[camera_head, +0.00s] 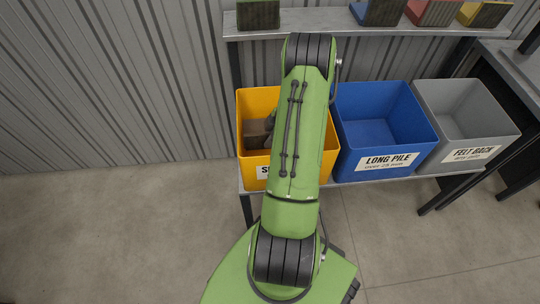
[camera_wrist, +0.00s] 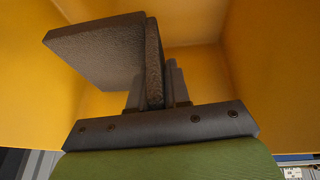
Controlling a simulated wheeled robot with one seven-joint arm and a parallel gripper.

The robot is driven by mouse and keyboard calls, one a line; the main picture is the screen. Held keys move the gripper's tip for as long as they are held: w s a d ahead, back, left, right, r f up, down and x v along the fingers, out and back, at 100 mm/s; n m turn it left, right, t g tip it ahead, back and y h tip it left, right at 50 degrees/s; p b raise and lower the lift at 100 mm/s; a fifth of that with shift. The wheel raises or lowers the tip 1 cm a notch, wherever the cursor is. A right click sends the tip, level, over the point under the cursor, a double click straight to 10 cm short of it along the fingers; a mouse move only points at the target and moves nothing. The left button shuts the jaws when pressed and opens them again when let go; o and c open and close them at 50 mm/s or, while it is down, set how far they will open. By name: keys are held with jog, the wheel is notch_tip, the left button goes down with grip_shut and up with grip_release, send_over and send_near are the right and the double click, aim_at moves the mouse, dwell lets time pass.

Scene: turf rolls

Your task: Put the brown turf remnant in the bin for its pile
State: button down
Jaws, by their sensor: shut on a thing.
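The brown turf remnant (camera_wrist: 100,52) fills the upper left of the wrist view, a dark brown angled piece with a fuzzy edge. My gripper (camera_wrist: 155,85) is shut on its upright part. The remnant is inside the yellow bin (camera_wrist: 270,70), whose walls surround it in the wrist view. In the head view the remnant (camera_head: 256,133) shows in the yellow bin (camera_head: 243,110), left of my arm, which hides much of the bin and most of its label. I cannot tell whether the remnant touches the bin floor.
A blue bin (camera_head: 375,105) labelled LONG PILE and a grey bin (camera_head: 460,110) labelled FELT BACK stand to the right on the same bench. A shelf (camera_head: 310,20) above holds several turf samples. A dark table stands at far right. The floor at left is clear.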

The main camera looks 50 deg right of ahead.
notch_tip(320, 180, down, 9)
jog(key=shift+r+b, duration=0.15)
jog(key=shift+b, duration=1.1)
jog(key=shift+r, duration=0.15)
jog(key=c, duration=1.1)
grip_release()
